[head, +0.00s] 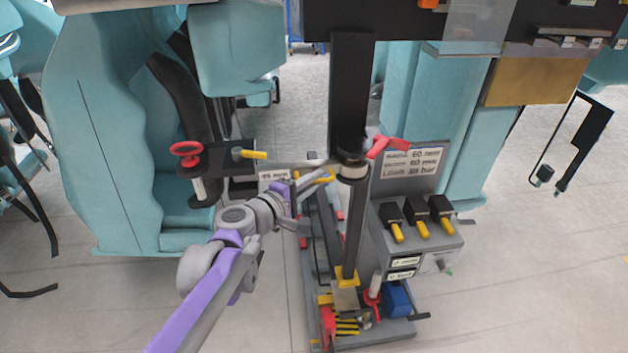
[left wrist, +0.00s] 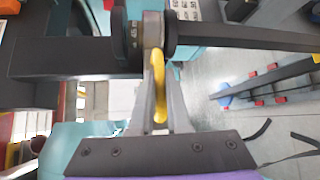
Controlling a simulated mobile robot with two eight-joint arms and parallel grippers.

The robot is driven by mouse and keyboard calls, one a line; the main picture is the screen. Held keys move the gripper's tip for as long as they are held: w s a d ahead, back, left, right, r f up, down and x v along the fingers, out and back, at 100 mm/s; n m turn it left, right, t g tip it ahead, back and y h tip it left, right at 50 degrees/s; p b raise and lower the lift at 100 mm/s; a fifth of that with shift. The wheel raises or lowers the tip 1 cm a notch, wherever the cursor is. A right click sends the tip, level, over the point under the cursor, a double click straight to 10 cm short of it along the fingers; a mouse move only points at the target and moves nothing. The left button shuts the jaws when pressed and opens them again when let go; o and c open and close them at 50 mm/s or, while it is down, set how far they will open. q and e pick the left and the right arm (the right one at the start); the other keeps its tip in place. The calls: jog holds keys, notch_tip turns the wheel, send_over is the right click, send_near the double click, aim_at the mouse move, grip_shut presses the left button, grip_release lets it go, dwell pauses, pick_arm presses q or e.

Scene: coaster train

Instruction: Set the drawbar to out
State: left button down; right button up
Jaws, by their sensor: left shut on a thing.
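My left gripper (head: 305,186) reaches in from the left to the middle of the machine. It is shut on a curved yellow handle (head: 322,176). In the left wrist view the yellow handle (left wrist: 158,84) stands between the two fingers of the gripper (left wrist: 157,100), just below a grey joint on a dark bar. I take the long dark bar (head: 354,222) to be the drawbar; it slopes down from a round black joint to a yellow fitting. My gripper hides part of the handle. My right gripper is not in view.
A red knob (head: 186,153) and a yellow-tipped lever (head: 252,154) are at left. A red handle (head: 388,145) sits right of the joint. Black switches with yellow levers (head: 421,229) are at right. A low base with a blue box (head: 397,300) stands below. Open floor lies around.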

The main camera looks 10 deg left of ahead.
pick_arm(q)
jog(key=shift+s, duration=0.2)
dwell(0.4)
jog(key=s+a+m+g+h+p, duration=0.2)
jog(key=s+a+m+g+h, duration=0.2)
jog(key=s, duration=0.6)
jog(key=shift+a+m+g+h+p, duration=0.25)
jog(key=shift+m+g+h, duration=1.15)
jog(key=shift+m+g, duration=0.75)
jog(key=shift+s+g, duration=0.1)
jog(key=shift+g, duration=0.15)
jog(key=c, duration=0.9)
grip_release()
jog(key=v, duration=1)
jog(key=shift+s+a, duration=0.1)
jog(key=shift+a, duration=0.3)
